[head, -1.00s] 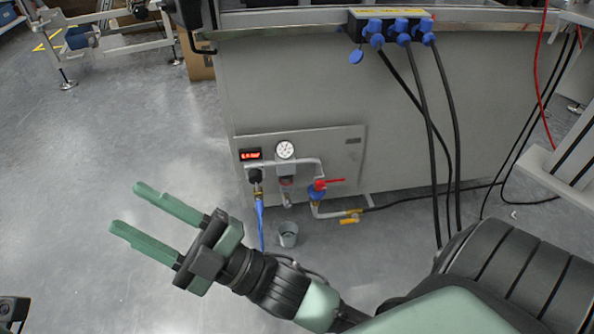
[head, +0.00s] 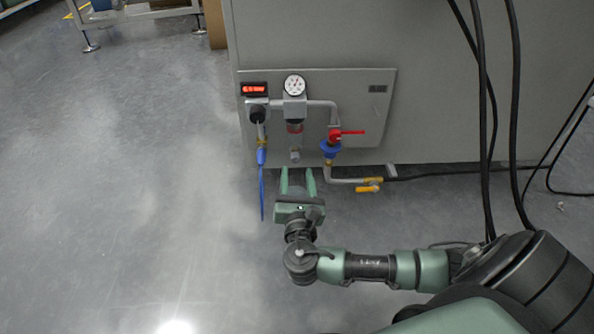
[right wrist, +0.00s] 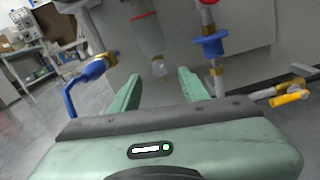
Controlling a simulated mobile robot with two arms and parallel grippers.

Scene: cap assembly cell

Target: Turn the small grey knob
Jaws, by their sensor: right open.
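The small grey knob (head: 295,155) is at the bottom end of the filter bowl, below the round gauge on the wall panel. It also shows in the right wrist view (right wrist: 160,68), between and beyond the fingertips. My right gripper (head: 297,172) is open, its two green fingers pointing up at the panel. In the head view the fingertips lie just below the knob. In the right wrist view (right wrist: 160,80) nothing is between the fingers, and no contact with the knob shows. My left gripper is not in view.
A blue hose (head: 262,185) hangs left of the fingers. A blue fitting (head: 330,149) with a red lever (head: 347,133) is to the right, above a yellow-handled valve (head: 369,186). Black cables (head: 483,120) hang further right. The floor at left is clear.

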